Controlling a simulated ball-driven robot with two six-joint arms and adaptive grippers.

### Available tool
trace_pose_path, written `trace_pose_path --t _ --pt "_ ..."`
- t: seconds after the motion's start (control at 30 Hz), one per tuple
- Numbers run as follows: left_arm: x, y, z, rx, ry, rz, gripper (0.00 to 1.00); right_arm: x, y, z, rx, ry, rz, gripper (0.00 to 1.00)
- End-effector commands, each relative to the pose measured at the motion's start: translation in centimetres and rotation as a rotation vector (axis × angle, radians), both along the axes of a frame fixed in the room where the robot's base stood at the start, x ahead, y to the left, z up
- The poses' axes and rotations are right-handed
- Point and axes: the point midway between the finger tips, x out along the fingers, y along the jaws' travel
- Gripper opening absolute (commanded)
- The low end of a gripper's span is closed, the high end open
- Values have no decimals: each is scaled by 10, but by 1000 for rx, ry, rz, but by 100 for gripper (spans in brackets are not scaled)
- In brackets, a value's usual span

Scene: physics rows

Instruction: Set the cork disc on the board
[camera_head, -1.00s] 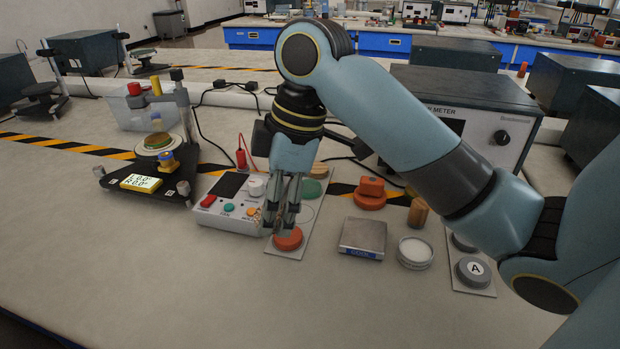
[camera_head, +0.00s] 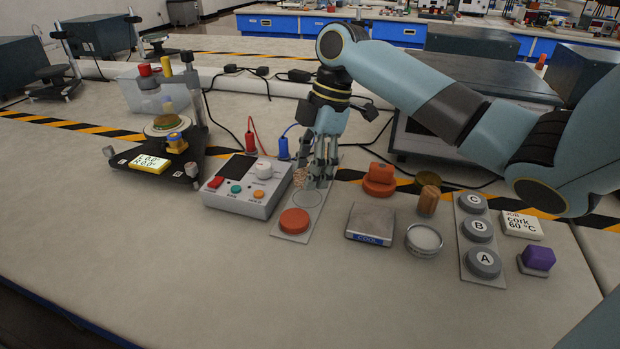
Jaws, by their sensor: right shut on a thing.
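The board (camera_head: 283,236) is a narrow pale grey strip right of the control box. A red-orange disc (camera_head: 294,221) lies on its near end. Behind it is an empty outlined circle (camera_head: 306,203). My right gripper (camera_head: 315,183) is over the board, pointing down just behind that circle. It is shut on the cork disc (camera_head: 300,177), a tan speckled piece showing at the left of the fingers, partly covered by them. I cannot tell whether it touches the board. The fingers hide the board's far part. My left gripper is not in view.
A control box (camera_head: 247,188) stands close on the left. Right of the board are an orange-red stacked block (camera_head: 379,180), a metal plate marked COOL (camera_head: 371,221), a round white dish (camera_head: 424,240) and a strip with discs A, B and C (camera_head: 468,262).

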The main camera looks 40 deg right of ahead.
Motion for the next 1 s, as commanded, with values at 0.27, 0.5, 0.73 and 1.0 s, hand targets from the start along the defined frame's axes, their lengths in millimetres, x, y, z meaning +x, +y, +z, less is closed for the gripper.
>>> trace_pose_path --t 0.27,0.5,0.73,1.0 --pt "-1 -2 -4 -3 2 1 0 1 -1 -30 2 4 -1 33" --pt "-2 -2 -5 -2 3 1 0 2 -1 -41 -1 0 0 33" --pt "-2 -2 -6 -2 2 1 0 2 -1 -45 0 1 -1 33" --pt "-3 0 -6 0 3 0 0 1 -1 -49 1 2 -1 67"
